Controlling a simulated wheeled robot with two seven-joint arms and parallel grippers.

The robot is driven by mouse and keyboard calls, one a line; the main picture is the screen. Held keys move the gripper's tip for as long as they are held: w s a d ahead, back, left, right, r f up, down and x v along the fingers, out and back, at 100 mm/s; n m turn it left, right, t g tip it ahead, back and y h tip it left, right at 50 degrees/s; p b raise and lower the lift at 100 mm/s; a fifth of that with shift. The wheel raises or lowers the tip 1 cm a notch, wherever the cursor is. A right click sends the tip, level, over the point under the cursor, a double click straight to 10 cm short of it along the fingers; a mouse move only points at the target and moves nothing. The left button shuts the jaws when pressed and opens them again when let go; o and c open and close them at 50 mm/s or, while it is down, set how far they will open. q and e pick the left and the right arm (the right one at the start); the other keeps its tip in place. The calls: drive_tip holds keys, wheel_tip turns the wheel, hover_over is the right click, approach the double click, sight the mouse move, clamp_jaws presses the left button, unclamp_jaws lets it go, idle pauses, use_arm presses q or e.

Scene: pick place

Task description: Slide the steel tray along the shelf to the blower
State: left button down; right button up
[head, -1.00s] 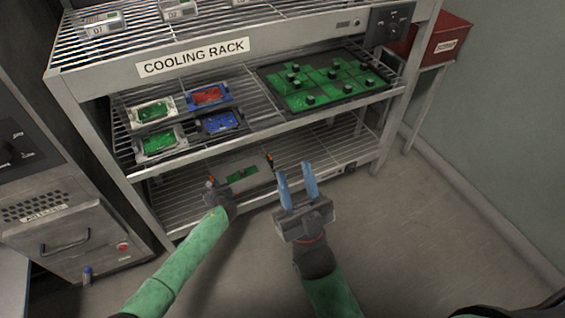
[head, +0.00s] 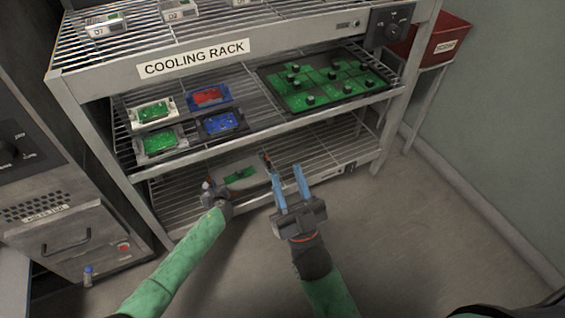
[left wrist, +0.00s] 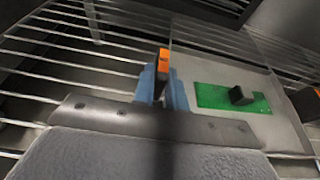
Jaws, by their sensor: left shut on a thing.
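The steel tray (head: 256,180) is a flat grey tray on the lowest rack shelf (head: 180,214), carrying a green board (head: 240,174) with a black block. It has an upright orange-tipped handle at each end. My left gripper (head: 208,188) is shut on the left handle; in the left wrist view its blue fingers (left wrist: 162,80) close around the orange-tipped post, with the tray (left wrist: 215,45) to the right. My right gripper (head: 288,172) is open and empty, just right of the right handle (head: 267,161).
The middle shelf above holds small green, red and blue trays (head: 210,97) and a large black tray of green boards (head: 325,105). A rack post (head: 389,140) bounds the right end. A grey cabinet (head: 75,235) stands left.

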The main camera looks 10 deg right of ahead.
use_arm(q)
drive_tip(key=shift+s+a, duration=0.15)
drive_tip(key=shift+a, duration=0.3)
drive_tip(key=shift+s+a+p, duration=0.1)
drive_tip(key=shift+a+p, duration=0.2)
drive_tip(key=shift+a, duration=0.15)
drive_tip(key=shift+s+a, duration=0.15)
drive_tip(key=shift+a, duration=0.4)
drive_tip(key=shift+s+a+p, duration=0.1)
drive_tip(key=shift+a+p, duration=0.1)
drive_tip(key=shift+p, duration=0.1)
drive_tip(key=shift+s+a, duration=0.15)
drive_tip(key=shift+a, duration=0.4)
drive_tip(key=shift+s+a+p, duration=0.1)
drive_tip(key=shift+a+p, duration=0.2)
drive_tip(key=shift+a, duration=0.05)
drive_tip(key=shift+s+a, duration=0.1)
drive_tip(key=shift+a, duration=0.2)
drive_tip(key=shift+s+a, duration=0.1)
drive_tip(key=shift+a, duration=0.2)
drive_tip(key=shift+s+a, duration=0.1)
drive_tip(key=shift+a, duration=0.25)
drive_tip(key=shift+s+a+p, duration=0.1)
drive_tip(key=shift+a+p, duration=0.25)
use_arm(e)
wheel_tip(320, 180, down, 27)
drive_tip(key=w+a+g+h, duration=0.2)
drive_tip(key=g, duration=0.8)
drive_tip(key=shift+w+m, duration=0.3)
drive_tip(key=shift+w, duration=0.1)
